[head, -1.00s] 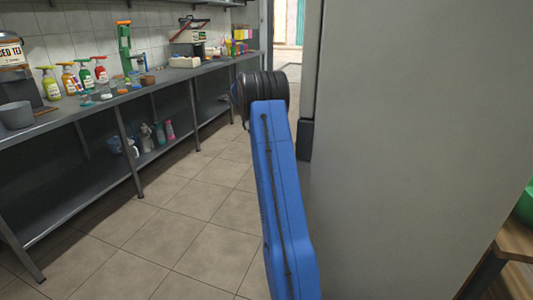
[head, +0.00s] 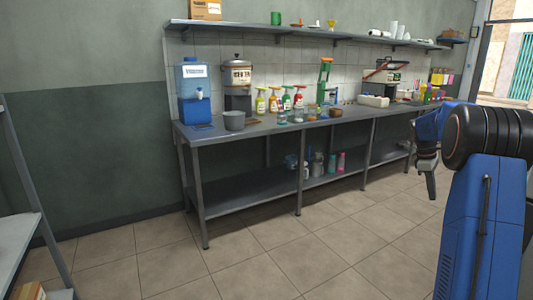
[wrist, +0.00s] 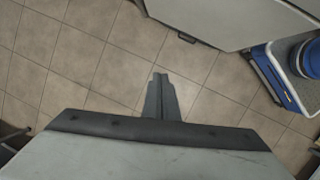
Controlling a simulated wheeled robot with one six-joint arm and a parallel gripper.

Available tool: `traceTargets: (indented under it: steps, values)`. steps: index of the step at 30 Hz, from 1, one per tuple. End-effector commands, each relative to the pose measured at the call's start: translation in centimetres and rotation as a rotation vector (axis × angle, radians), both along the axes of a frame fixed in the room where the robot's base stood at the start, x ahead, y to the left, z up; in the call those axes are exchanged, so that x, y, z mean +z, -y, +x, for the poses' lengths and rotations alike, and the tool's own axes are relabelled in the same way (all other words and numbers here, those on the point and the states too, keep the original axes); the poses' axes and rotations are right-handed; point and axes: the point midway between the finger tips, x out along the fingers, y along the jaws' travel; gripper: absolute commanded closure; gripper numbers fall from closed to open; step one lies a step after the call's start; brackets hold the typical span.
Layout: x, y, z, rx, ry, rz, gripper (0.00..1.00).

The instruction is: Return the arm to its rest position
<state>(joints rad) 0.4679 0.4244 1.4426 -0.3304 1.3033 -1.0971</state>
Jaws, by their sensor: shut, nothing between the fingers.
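My blue arm (head: 472,230) stands at the right of the head view, with a black ribbed joint at its top. My gripper (head: 431,190) hangs from it, pointing down over the floor, and it looks empty. In the wrist view the two grey fingers (wrist: 160,85) are together, with nothing between them and bare tiles beyond. No object is touching the gripper in either view.
A long metal counter (head: 250,128) runs along the wall, with a blue water dispenser (head: 195,85), spray bottles, a grey pot (head: 234,121) and a red-handled machine (head: 385,80). A shelf rack (head: 18,240) is at left. Tiled floor (head: 270,260) between is clear.

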Motion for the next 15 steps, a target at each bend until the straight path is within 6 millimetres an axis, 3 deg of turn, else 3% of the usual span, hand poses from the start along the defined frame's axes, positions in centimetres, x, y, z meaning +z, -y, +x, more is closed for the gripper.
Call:
traceTargets:
  steps: [1, 6, 15]
  values:
    - [1.1, -1.8, -0.7, -0.01, 0.022, -0.002, 1.0]
    - [3.8, -6.9, -3.0, -0.061, 0.095, 0.0, 1.0]
    - [7.2, -15.4, -8.3, -0.154, 0.22, 0.018, 1.0]
